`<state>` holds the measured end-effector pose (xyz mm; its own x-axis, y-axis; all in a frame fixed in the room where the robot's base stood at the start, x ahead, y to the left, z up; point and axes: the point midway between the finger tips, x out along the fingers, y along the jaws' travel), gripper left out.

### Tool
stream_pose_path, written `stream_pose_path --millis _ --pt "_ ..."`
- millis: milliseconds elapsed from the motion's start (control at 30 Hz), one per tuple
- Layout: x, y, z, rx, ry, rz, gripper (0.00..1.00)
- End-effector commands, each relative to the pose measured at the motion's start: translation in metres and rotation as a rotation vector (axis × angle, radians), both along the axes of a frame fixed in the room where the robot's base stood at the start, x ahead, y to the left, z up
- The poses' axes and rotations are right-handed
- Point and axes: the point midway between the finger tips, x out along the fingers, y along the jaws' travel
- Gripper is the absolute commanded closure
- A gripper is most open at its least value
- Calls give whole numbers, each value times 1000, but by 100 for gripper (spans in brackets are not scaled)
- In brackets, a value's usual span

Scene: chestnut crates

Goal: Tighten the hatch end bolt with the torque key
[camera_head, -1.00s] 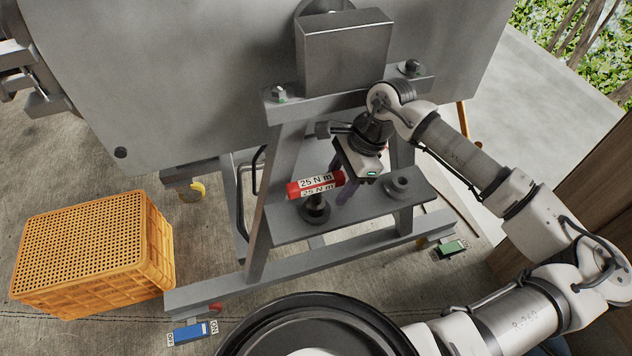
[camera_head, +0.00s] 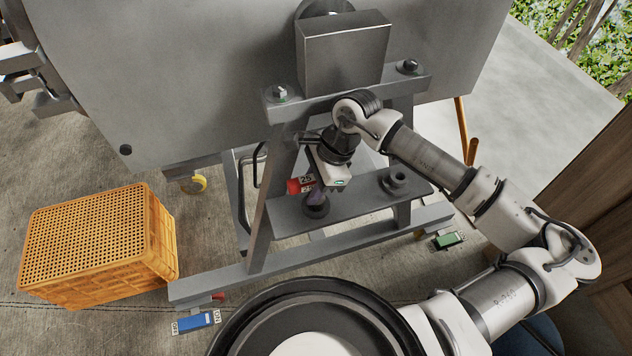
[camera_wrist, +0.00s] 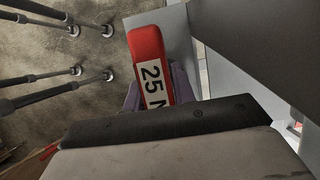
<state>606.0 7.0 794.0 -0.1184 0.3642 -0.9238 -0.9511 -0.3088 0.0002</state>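The torque key (camera_head: 301,185), red with a white "25 N m" label, is at the left post on the stand's grey shelf (camera_head: 350,207); its right part is hidden behind my gripper. My gripper (camera_head: 316,197) points down at the key. In the wrist view the key (camera_wrist: 152,65) lies between the two purple fingers (camera_wrist: 157,90), one at each side. I cannot tell whether they touch it. Two bolts sit on the bracket under the grey box: a left bolt (camera_head: 280,93) and a right bolt (camera_head: 410,66). I cannot tell which is the hatch end one.
A second dark post (camera_head: 397,177), empty, stands on the shelf at right. An orange crate (camera_head: 95,240) is on the floor at left. A blue switch (camera_head: 196,321) and a green one (camera_head: 447,240) lie near the stand's feet. The large grey tank (camera_head: 180,75) hangs close above.

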Motion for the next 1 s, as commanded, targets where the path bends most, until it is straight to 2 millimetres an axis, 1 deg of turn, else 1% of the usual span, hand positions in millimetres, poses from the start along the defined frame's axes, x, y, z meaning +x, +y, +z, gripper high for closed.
stream_pose_path --millis 33,167,200,533,667,733,800,1000 --pt "0 0 0 0 0 0 81" --pt "0 0 0 0 0 0 98" --pt "0 0 0 0 0 0 100" --pt "0 0 2 -1 -1 0 100" --pt "1 -1 9 -1 -3 0 100" --pt "1 -1 16 -2 -3 1 100" --pt "-3 -2 12 14 -43 -1 100" --pt "-13 -6 9 58 -178 -2 100"
